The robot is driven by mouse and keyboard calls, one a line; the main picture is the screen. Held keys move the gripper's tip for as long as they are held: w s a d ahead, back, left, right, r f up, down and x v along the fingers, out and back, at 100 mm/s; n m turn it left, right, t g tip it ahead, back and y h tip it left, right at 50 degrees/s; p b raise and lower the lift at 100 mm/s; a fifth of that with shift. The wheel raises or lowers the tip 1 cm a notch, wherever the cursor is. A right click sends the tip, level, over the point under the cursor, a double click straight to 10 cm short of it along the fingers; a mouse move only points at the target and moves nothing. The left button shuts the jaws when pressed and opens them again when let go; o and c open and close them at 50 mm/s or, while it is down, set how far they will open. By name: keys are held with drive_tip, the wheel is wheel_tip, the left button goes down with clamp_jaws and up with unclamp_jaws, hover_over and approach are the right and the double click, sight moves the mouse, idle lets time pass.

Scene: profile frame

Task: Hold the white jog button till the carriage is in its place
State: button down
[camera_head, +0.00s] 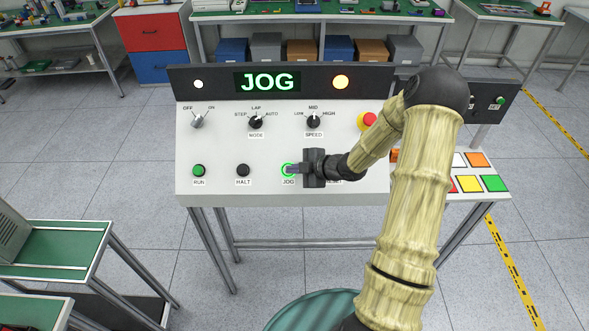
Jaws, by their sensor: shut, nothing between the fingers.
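The jog button (284,169) is on the front panel, above the label JOG. A bright green ring shows around it, and its cap is mostly hidden by my fingers. My gripper (292,169) is shut and empty, with its fingertips over the button. They look to be at its face, but I cannot tell how far it is pressed. The display (267,82) reads JOG in green. No carriage can be made out in this view.
The panel (222,142) also has a green RUN button (198,170), a black HALT button (243,170), several knobs and a red stop button (369,120) near my arm. Coloured pads (469,183) are at the right.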

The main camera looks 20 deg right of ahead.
drive_tip(key=shift+s+r, duration=0.25)
drive_tip(key=shift+s, duration=0.1)
drive_tip(key=shift+s+a+r+p, duration=0.1)
drive_tip(key=shift+s+r+p, duration=0.3)
drive_tip(key=shift+r, duration=0.25)
drive_tip(key=shift+s+a+r+p, duration=0.1)
drive_tip(key=shift+s+r+p, duration=0.3)
drive_tip(key=shift+r, duration=0.2)
drive_tip(key=b+v, duration=0.1)
drive_tip(key=v, duration=0.9)
drive_tip(key=shift+s+a+r, duration=0.1)
drive_tip(key=shift+a, duration=0.1)
drive_tip(key=s+a+r+m+g+h, duration=0.2)
drive_tip(key=s+a+m+g+h, duration=0.1)
drive_tip(key=s+m, duration=0.4)
drive_tip(key=s+a+r+m+g+h, duration=0.1)
drive_tip(key=s+a+m+h, duration=0.3)
drive_tip(key=s+m, duration=0.4)
drive_tip(key=m+g+h, duration=0.1)
drive_tip(key=m, duration=0.2)
drive_tip(key=shift+s+r+m+g, duration=0.2)
drive_tip(key=shift+r+m+g, duration=0.1)
drive_tip(key=shift+r+g, duration=0.1)
